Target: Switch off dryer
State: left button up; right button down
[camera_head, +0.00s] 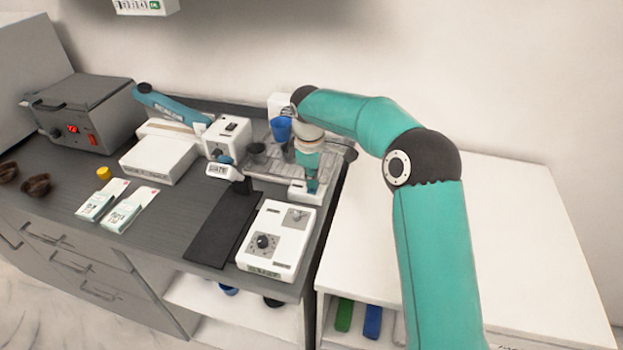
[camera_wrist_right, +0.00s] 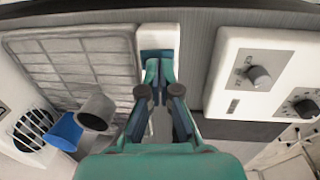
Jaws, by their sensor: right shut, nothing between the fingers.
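No readable label tells me which device is the dryer. A small white block (camera_head: 299,194) stands at the front right corner of a grey ribbed tray (camera_head: 262,172). In the right wrist view the white block (camera_wrist_right: 158,35) lies just beyond my fingertips, with a blue part partly hidden by them. My right gripper (camera_head: 312,187) points down over this block, its fingers closed and empty; it also shows in the right wrist view (camera_wrist_right: 155,70). I cannot tell whether it touches the block. A grey box (camera_head: 110,110) with a red display stands at the far left. My left gripper is out of view.
A white knob box (camera_head: 285,222) stands in front of the block, near the counter's right edge. The white cabinet top (camera_head: 530,230) is clear.

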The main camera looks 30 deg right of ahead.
aim_at(312, 191)
notch_tip(312, 191, up, 4)
jog(key=shift+s+a+f+p, duration=0.15)
jog(key=shift+f+p, duration=0.1)
jog(key=shift+p, duration=0.95)
pick_arm(q)
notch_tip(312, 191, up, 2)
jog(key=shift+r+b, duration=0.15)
jog(key=shift+b, duration=0.35)
pick_arm(e)
notch_tip(312, 191, up, 9)
jog(key=shift+s+a+r, duration=0.15)
jog(key=shift+s+a, duration=0.2)
jog(key=shift+a, duration=0.1)
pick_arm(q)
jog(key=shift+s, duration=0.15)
